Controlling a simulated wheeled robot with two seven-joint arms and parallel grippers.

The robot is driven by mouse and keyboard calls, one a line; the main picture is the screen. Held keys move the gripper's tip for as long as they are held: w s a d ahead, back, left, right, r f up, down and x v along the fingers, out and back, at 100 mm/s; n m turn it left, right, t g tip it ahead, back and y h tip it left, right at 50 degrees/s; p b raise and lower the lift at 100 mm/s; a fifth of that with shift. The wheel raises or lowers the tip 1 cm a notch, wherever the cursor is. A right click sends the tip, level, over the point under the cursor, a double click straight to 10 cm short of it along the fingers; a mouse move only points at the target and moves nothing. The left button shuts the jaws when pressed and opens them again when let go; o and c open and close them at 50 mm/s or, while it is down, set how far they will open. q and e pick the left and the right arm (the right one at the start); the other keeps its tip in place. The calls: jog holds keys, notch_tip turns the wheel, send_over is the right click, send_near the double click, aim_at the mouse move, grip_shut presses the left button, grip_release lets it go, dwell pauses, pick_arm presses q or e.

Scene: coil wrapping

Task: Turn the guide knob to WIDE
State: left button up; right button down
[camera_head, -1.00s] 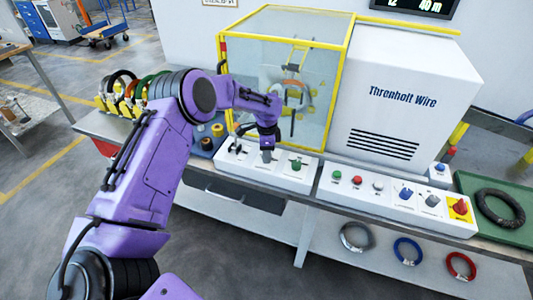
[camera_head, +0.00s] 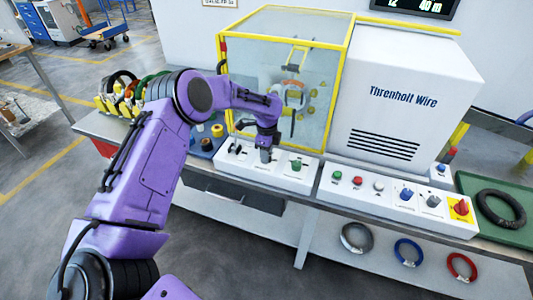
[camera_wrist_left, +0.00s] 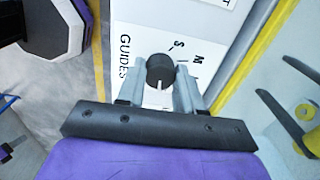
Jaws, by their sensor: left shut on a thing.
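The black guide knob (camera_wrist_left: 160,71) sits on a white panel lettered "GUIDES" in the left wrist view. Its white pointer line faces toward my gripper, at the lower part of the knob. The letters S and M show beyond the knob; the WIDE mark cannot be made out. My left gripper (camera_wrist_left: 160,88) has a finger on each side of the knob and is shut on it. In the head view my left gripper (camera_head: 265,155) reaches down to the small white control panel (camera_head: 230,160), hiding the knob there. My right gripper is not in view.
A yellow-framed clear guard (camera_head: 285,60) stands just behind the panel. A green knob (camera_head: 297,164) is to the right of my gripper, and small levers are to its left. A longer panel (camera_head: 325,190) with buttons and a red switch (camera_head: 460,206) lies further right.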

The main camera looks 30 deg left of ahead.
pick_arm(q)
jog(key=o, duration=1)
jog(key=shift+o, duration=0.2)
notch_tip(320, 180, up, 10)
jog(key=b, duration=0.2)
jog(key=shift+r, duration=0.2)
